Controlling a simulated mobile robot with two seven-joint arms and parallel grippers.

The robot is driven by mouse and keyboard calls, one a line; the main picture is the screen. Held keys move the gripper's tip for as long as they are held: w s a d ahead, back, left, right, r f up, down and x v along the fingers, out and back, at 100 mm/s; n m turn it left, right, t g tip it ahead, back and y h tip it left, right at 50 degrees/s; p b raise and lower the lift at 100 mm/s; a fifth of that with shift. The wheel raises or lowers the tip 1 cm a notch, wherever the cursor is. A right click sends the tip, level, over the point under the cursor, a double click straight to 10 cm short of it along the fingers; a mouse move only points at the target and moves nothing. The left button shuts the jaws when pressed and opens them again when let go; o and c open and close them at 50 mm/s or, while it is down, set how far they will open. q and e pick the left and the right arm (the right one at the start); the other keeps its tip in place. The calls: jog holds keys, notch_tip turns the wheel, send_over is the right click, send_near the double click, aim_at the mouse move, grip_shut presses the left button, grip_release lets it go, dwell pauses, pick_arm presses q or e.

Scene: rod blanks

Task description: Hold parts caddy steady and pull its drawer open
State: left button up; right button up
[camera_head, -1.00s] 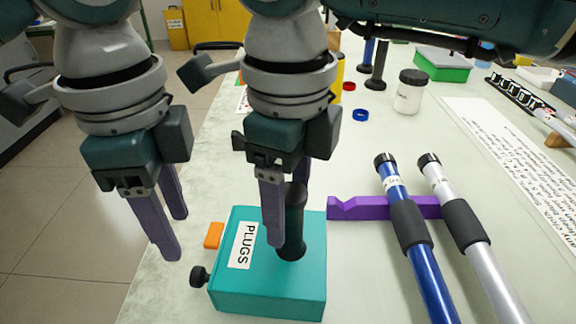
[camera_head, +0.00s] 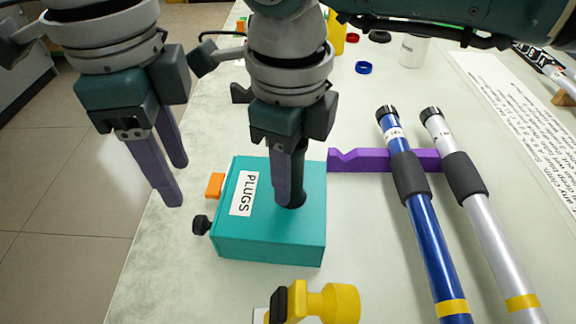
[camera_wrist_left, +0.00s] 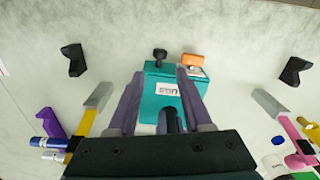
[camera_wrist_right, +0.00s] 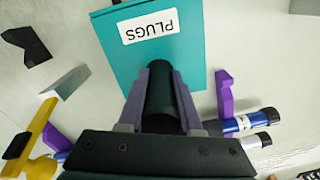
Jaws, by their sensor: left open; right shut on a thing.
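The parts caddy (camera_head: 268,238) is a teal box labelled "PLUGS" on the bench, with an upright black post handle (camera_head: 299,180) on top. My right gripper (camera_head: 287,195) is shut on this handle, one finger on each side, as the right wrist view also shows (camera_wrist_right: 160,90). A black drawer knob (camera_head: 201,225) sticks out of the caddy's left side; it also shows in the left wrist view (camera_wrist_left: 160,54). My left gripper (camera_head: 174,185) is open and empty, above and left of the knob, not touching it. No drawer gap is visible.
An orange block (camera_head: 215,185) lies close behind the knob. A purple rack (camera_head: 360,160) supports blue (camera_head: 425,230) and silver (camera_head: 480,220) rods at right. A yellow-and-black tool (camera_head: 315,300) lies in front. The bench's left edge is near the knob.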

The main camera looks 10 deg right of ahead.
grip_shut()
pick_arm(q)
jog(key=shift+o, duration=1)
jog(key=m+t+h, duration=0.1)
jog(key=m+t, duration=0.2)
send_near(198, 223)
jog(key=x, duration=0.9)
jog(key=shift+f, duration=0.1)
jog(key=shift+c, duration=0.4)
grip_shut()
